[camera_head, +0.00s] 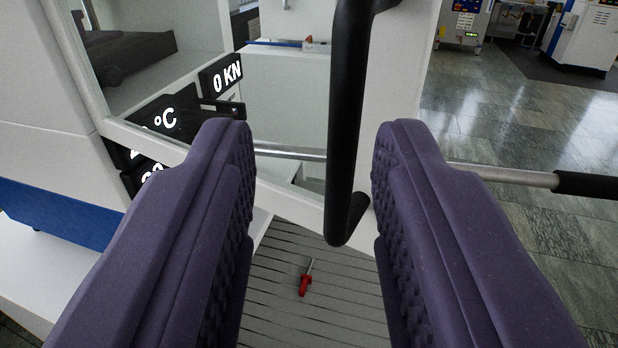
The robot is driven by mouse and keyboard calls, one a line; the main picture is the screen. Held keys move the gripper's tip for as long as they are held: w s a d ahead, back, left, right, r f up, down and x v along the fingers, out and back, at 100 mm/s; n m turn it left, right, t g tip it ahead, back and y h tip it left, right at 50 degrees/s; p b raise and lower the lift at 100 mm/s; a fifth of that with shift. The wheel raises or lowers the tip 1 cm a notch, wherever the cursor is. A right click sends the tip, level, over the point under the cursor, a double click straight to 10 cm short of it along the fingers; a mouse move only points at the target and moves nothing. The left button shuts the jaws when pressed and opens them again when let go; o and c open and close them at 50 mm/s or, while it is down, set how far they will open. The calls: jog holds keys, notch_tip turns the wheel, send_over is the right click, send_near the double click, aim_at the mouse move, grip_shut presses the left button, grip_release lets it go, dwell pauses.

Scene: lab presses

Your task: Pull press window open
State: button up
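My gripper (312,165) is open, with its two purple ridged fingers pointing forward. A black vertical bar handle (346,120) stands between the fingers in the picture, nearer to the right finger. A gap shows between the handle and the left finger; whether the handle touches the right finger I cannot tell. The handle's lower end curves back toward the white frame of the press window (395,95). The window's clear pane (285,95) shows to the left of the handle. Part of the press behind is hidden by my fingers.
Black displays with white digits (222,75) sit at the left. A metal rod with a black grip (515,176) sticks out to the right. A red-handled screwdriver (304,284) lies on a grey slatted surface (290,322) below. Tiled floor (475,105) is open at the right.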

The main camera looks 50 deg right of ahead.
jog(key=v, duration=0.4)
jog(key=shift+s+a+p, duration=0.15)
jog(key=shift+p, duration=0.15)
